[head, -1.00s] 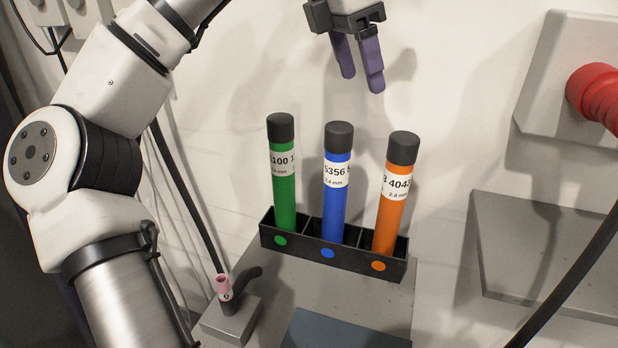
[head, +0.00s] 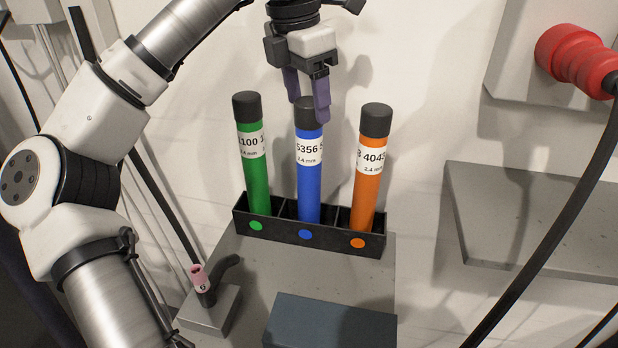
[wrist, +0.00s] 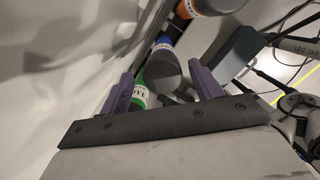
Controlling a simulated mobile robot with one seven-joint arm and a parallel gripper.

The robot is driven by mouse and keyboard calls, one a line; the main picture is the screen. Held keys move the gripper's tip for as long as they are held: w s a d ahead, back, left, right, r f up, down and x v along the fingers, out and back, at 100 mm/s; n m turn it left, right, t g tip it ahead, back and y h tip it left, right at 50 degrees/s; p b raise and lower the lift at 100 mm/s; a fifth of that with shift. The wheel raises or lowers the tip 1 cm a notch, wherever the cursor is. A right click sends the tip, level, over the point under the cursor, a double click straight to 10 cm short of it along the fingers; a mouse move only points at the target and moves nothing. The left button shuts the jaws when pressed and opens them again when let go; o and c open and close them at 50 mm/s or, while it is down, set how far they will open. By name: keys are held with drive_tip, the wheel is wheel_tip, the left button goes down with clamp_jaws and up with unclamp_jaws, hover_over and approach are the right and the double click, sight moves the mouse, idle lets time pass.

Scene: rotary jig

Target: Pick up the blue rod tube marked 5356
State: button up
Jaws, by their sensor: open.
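The blue tube (head: 308,170) marked 5356 stands upright in the middle compartment of the black rack (head: 270,232). Its black cap is partly hidden behind my gripper's fingers in the head view. My gripper (head: 307,108) is open and points down at the cap, with its purple fingers at cap height. In the wrist view, the dark cap (wrist: 163,70) shows between and beyond the two fingers (wrist: 160,92), with a sliver of blue behind it. I cannot tell whether the fingers touch the cap.
A green tube (head: 254,165) stands left of the blue one and an orange tube (head: 368,170) right, close by. A torch piece with a pink cup (head: 199,278) stands front left. A blue-grey block (head: 330,322) lies in front. The wall is close behind.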

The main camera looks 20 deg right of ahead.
sight(310, 118)
drive_tip(key=shift+s+d+f+p, duration=0.1)
drive_tip(key=shift+d+f+p, duration=0.05)
drive_tip(key=shift+f, duration=0.85)
drive_tip(key=shift+d+f+p, duration=0.1)
drive_tip(key=shift+f+p, duration=0.05)
drive_tip(key=shift+f, duration=0.8)
clamp_jaws()
